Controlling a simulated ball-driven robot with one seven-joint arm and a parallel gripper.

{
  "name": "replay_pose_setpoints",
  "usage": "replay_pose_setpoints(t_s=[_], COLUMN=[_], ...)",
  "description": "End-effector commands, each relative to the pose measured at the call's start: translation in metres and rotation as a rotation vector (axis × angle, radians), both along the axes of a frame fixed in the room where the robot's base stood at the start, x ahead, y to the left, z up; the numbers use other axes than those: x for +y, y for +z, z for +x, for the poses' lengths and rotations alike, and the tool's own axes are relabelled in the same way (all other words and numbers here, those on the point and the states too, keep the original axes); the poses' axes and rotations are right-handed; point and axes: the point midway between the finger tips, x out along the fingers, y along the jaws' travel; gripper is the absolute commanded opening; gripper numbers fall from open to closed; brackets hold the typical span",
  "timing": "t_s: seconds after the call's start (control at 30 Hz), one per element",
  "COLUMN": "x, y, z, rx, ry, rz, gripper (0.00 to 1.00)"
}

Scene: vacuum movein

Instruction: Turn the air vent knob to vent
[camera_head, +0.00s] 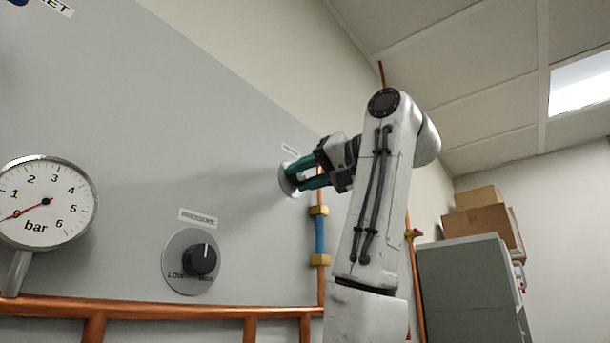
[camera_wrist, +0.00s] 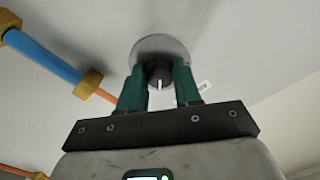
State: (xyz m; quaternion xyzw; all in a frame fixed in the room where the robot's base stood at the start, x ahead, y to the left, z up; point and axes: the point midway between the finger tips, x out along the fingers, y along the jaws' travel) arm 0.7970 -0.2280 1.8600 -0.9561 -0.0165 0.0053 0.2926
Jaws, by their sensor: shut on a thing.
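The knob (camera_wrist: 158,74) is dark and round, with a white mark that points down the picture in the wrist view. It sits on a round grey plate (camera_wrist: 160,45) on the wall panel. The plate also shows edge-on in the head view (camera_head: 286,181). My gripper (camera_head: 298,177) reaches the plate from the right. In the wrist view its green fingers (camera_wrist: 158,80) stand either side of the knob and are shut on it. In the head view the fingers hide the knob. A small label (camera_head: 291,150) above the plate is too small to read.
A second black knob (camera_head: 200,260) on a LOW-marked plate and a gauge (camera_head: 46,203) in bar are on the panel at left. Copper pipes (camera_head: 150,309) run along the bottom. A blue pipe section (camera_head: 320,238) is below my gripper. Boxes (camera_head: 475,220) top a grey cabinet (camera_head: 468,275).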

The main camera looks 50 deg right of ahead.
Motion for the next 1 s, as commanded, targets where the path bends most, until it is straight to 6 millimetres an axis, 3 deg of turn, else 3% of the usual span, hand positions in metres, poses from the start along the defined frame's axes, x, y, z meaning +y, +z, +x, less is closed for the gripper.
replay_pose_setpoints(t_s=[0.43,0.47,0.5,0.73,1.0], x=[-0.0005,-0.0006,-0.0005,-0.0004,-0.0004], y=[-0.0005,-0.0005,-0.0005,-0.0003,-0.0004], z=[0.0001,0.0001,0.0000,0.0000,-0.0021], rx=[0.002,0.002,0.002,0.001,0.000], ry=[0.000,0.000,0.000,-0.001,-0.001], rz=[0.012,0.012,0.012,0.011,0.010], gripper=[0.03,0.34,0.38,0.59,0.59])
